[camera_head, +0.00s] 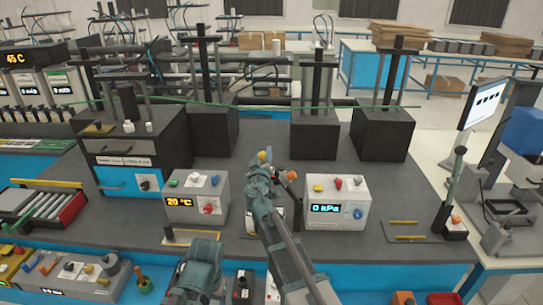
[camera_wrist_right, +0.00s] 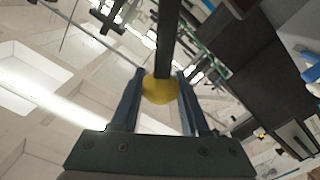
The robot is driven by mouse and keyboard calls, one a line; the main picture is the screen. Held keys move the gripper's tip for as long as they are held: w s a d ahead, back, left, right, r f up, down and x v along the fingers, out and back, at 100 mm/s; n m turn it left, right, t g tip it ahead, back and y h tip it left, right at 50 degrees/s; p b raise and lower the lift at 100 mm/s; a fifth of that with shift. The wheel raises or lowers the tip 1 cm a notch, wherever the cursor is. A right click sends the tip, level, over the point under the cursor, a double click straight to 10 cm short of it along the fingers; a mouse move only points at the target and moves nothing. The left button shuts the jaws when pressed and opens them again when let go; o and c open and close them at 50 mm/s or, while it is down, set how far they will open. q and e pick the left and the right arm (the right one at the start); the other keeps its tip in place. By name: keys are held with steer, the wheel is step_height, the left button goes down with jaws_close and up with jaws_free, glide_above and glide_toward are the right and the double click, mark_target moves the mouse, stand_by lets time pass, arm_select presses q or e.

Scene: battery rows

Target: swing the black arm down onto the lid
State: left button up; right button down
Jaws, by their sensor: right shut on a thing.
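My right gripper (camera_head: 265,166) is raised over the middle of the bench in the head view. It is shut on a yellow ball knob (camera_head: 264,156). In the right wrist view the knob (camera_wrist_right: 160,90) sits between the two fingers. The black arm (camera_wrist_right: 167,38) is a straight dark bar that runs on from the knob, away from the gripper. The lid cannot be made out; my right arm covers that part of the bench. My left gripper is not in view.
A white control box (camera_head: 336,208) reading 0 kPa stands close right of my right arm. A grey box (camera_head: 197,196) reading 20 °C stands to its left. Black block stands (camera_head: 318,135) with posts rise behind. A black lever (camera_head: 456,175) stands at the right.

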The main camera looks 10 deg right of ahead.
steer(key=w+a+f+n+b, duration=0.1)
steer(key=a+f+n+b, duration=0.4)
steer(key=f+b, duration=0.5)
steer(key=w+a+f+n+b, duration=0.2)
steer(key=a+f+n+b, duration=0.3)
steer(key=f+b, duration=0.5)
steer(key=shift+a+f, duration=0.3)
steer(key=shift+a, duration=0.05)
steer(key=shift+s, duration=0.2)
steer(key=shift+c, duration=2.2)
jaws_free()
steer(key=shift+w+f, duration=0.1)
steer(key=shift+f, duration=0.05)
steer(key=shift+o, duration=0.2)
